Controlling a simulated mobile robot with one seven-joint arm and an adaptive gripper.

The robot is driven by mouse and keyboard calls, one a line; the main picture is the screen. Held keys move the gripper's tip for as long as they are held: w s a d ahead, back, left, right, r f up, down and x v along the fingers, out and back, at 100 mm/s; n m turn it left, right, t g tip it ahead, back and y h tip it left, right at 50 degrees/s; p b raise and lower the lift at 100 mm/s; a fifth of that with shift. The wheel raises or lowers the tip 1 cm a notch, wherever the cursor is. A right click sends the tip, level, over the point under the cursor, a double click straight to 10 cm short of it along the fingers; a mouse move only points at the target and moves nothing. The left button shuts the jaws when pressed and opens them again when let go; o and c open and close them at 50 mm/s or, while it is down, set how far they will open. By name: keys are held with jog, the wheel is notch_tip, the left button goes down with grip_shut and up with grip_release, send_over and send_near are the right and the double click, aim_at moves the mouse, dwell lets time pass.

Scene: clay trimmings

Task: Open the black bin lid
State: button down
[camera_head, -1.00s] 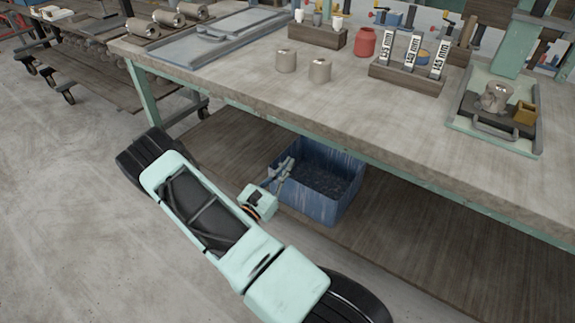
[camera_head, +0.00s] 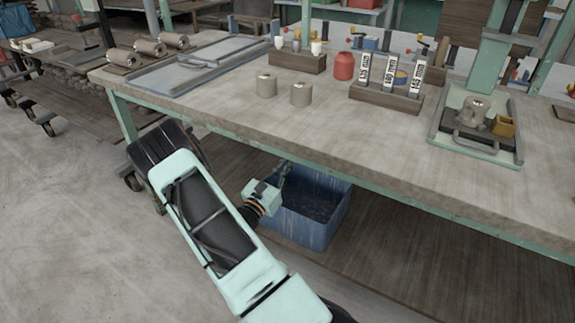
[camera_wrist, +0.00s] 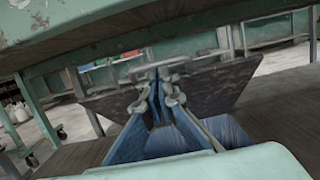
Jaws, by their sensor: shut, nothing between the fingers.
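A blue bin (camera_head: 322,228) stands on the lower shelf under the workbench, with a dark, speckled area inside its rim. It also shows in the wrist view (camera_wrist: 122,150), partly hidden by my gripper. A dark, flat, speckled panel (camera_wrist: 215,88) spans the wrist view behind my fingers; I cannot tell whether it is the lid or the bin's dark filling. No separate black lid is clear in the head view. My gripper (camera_head: 285,170) is shut and empty at the bin's upper left, close under the bench edge. Its fingers (camera_wrist: 156,82) also show in the wrist view; contact is unclear.
The workbench top (camera_head: 220,110) overhangs the bin, leaving limited height. Its green front rail (camera_head: 390,190) runs close above my gripper. The lower shelf (camera_head: 430,250) is bare right of the bin. Clay cylinders (camera_head: 301,94) and a red jar (camera_head: 344,66) stand on top.

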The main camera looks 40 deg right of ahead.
jog(key=w+d+r+p, duration=0.2)
jog(key=d+r+p, duration=0.1)
jog(key=d+r, duration=0.2)
jog(key=shift+d+r+p, duration=0.2)
jog(key=shift+r+p, duration=0.2)
jog(key=shift+w, duration=0.1)
